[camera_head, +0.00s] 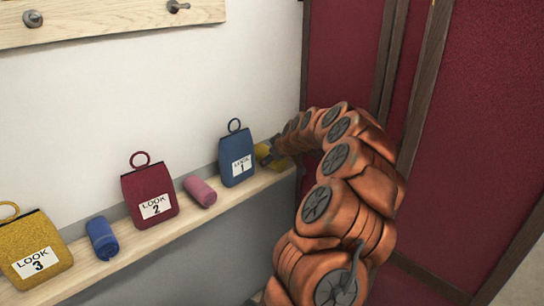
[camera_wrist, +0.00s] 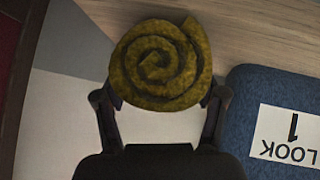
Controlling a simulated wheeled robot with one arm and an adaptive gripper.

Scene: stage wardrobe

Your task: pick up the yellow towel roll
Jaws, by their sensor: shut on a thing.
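The yellow towel roll (camera_wrist: 160,65) shows its spiral end in the wrist view, between the two fingers of my gripper (camera_wrist: 160,100). The fingers press on it from both sides, so my gripper is shut on it. In the head view the yellow towel roll (camera_head: 262,153) is a small yellow patch at the right end of the shelf, just right of the blue LOOK 1 bag. My arm hides most of it and my gripper there. I cannot tell whether the roll touches the shelf.
The blue LOOK 1 bag (camera_head: 237,160) stands close beside my gripper; it also shows in the wrist view (camera_wrist: 245,110). Along the wooden shelf (camera_head: 150,243) are a pink roll (camera_head: 201,191), red LOOK 2 bag (camera_head: 149,192), blue roll (camera_head: 102,238) and yellow LOOK 3 bag (camera_head: 32,250). Red panels (camera_head: 480,130) stand right.

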